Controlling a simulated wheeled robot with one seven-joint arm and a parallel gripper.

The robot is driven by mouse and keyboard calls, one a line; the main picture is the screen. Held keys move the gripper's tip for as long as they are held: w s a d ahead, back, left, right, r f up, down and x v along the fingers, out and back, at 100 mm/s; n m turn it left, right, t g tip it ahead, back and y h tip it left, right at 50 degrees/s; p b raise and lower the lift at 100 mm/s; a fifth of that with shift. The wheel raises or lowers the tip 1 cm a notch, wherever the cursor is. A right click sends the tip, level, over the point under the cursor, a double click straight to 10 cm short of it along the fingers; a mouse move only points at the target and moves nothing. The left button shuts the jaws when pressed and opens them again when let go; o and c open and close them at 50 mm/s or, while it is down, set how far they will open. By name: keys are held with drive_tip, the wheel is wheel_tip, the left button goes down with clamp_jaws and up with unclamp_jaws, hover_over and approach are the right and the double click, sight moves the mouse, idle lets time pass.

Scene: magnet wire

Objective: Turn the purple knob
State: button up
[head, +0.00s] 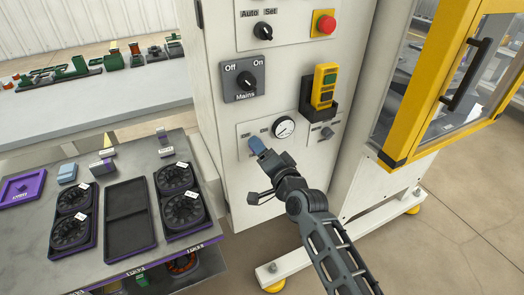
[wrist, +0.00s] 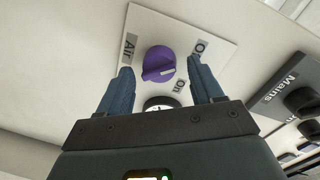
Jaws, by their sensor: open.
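The purple knob (wrist: 157,64) is on a white plate (wrist: 195,28) labelled Air, with Off and On marks, in the wrist view. A pale pointer mark on the knob points toward the right of the picture. My gripper (wrist: 160,78) is open, with its blue fingers apart on either side of the knob's line of sight. I cannot tell how far the fingertips are from the knob. In the head view my gripper (head: 257,147) is at the lower left of the cabinet panel and hides the knob.
A round gauge (head: 283,127) sits right beside my gripper. The grey Mains switch (head: 244,79) is above, and a yellow pendant (head: 324,86) in a black holder is to the upper right. A table (head: 120,270) with black trays stands at left.

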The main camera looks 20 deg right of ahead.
drive_tip(key=s+p, duration=0.1)
drive_tip(key=s, duration=0.6)
drive_tip(key=shift+s+r, duration=0.25)
drive_tip(key=shift+r, duration=0.05)
drive_tip(key=shift+s, duration=0.1)
drive_tip(key=s+f+n+g, duration=0.1)
drive_tip(key=s+f+n, duration=0.15)
drive_tip(key=s, duration=0.85)
drive_tip(key=s+f+n, duration=0.1)
drive_tip(key=s+n, duration=0.2)
drive_tip(key=s, duration=0.8)
drive_tip(key=s+a+r+n, duration=0.1)
drive_tip(key=s+r+n, duration=0.1)
drive_tip(key=s+r, duration=0.2)
drive_tip(key=s+a+r+n+g, duration=0.1)
drive_tip(key=s+r+n, duration=0.1)
drive_tip(key=s, duration=0.8)
drive_tip(key=s+r+n, duration=0.2)
drive_tip(key=s+r, duration=0.3)
drive_tip(key=s, duration=0.2)
drive_tip(key=shift+a+r, duration=0.35)
drive_tip(key=shift+a, duration=0.05)
drive_tip(key=shift+n, duration=0.25)
